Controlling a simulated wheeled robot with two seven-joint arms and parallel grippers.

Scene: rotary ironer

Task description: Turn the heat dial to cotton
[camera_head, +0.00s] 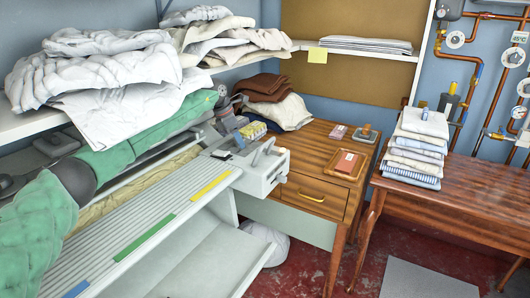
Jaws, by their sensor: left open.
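The rotary ironer fills the left and middle of the head view, with a ribbed white feed board (150,222) in front. Its white end box (262,176) stands at the right end, with small grey and dark parts on top. I cannot make out the heat dial or its setting clearly. My left arm, in a green padded sleeve, reaches in from the left over the ironer. My left gripper (236,108) is open, small in view, behind and above the end box. It appears apart from the box, and its fingertips are hard to separate from the grey parts there. My right gripper is not in view.
A shelf (30,124) with heaped white linen (95,75) hangs over my left arm. A wooden cabinet (318,150) stands right of the end box, with dark folded cloth (268,88) on it. A wooden table (470,185) at right bears folded laundry (415,150).

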